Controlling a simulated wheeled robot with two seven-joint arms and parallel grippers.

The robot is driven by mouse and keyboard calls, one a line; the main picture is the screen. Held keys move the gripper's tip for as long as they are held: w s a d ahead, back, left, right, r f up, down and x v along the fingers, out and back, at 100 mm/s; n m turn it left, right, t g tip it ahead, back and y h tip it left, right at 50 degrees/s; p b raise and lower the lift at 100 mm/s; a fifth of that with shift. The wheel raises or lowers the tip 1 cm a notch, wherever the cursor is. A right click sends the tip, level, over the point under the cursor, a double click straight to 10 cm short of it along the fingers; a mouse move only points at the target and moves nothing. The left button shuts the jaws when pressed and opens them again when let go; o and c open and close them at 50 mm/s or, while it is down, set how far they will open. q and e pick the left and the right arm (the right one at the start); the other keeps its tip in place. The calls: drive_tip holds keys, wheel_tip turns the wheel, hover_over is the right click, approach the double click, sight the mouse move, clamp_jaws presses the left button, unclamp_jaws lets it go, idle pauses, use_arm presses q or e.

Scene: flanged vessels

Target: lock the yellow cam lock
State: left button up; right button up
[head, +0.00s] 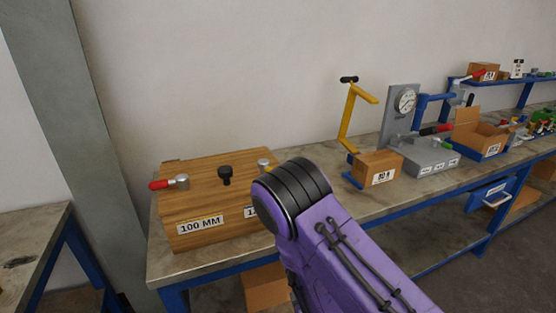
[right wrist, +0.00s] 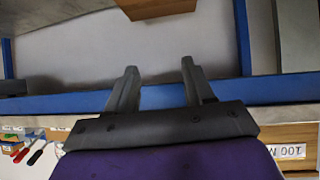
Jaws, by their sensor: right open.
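A wooden box (head: 215,190) with a "100 MM" label stands on the bench. A cam lock with a red handle (head: 160,184) and silver body (head: 182,182) is on its left top. A second silver fitting (head: 264,164) is at the right top, partly behind my purple right arm; its handle is hidden. No yellow cam lock handle can be made out. My right gripper (right wrist: 160,70) is open and empty in the right wrist view, facing the blue bench frame. My arm hides it in the head view. My left gripper is out of view.
A black knob (head: 225,175) sits between the two fittings. To the right stand a cardboard box (head: 376,169), a yellow bent arm (head: 348,115), a gauge panel (head: 403,103) and an open carton (head: 480,136). The blue bench rail (right wrist: 70,104) lies close beyond my fingers.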

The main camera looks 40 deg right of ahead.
drive_tip(key=w+d+r+n+t+p, duration=0.15)
drive_tip(key=w+r+t, duration=0.35)
drive_tip(key=r, duration=0.9)
drive_tip(key=w+a+r+n+t+p, duration=0.1)
drive_tip(key=w+r+n+t+p, duration=0.15)
drive_tip(key=w+r, duration=0.75)
drive_tip(key=w+d+r, duration=0.1)
drive_tip(key=w, duration=0.1)
drive_tip(key=w+r+p, duration=0.1)
drive_tip(key=w, duration=0.1)
drive_tip(key=w+d+r+p, duration=0.1)
drive_tip(key=w, duration=0.1)
drive_tip(key=shift+d+r, duration=0.35)
drive_tip(key=shift+r, duration=0.05)
drive_tip(key=shift+w, duration=0.3)
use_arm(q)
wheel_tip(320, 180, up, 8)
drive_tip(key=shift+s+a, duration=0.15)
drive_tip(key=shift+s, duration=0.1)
use_arm(e)
clamp_jaws()
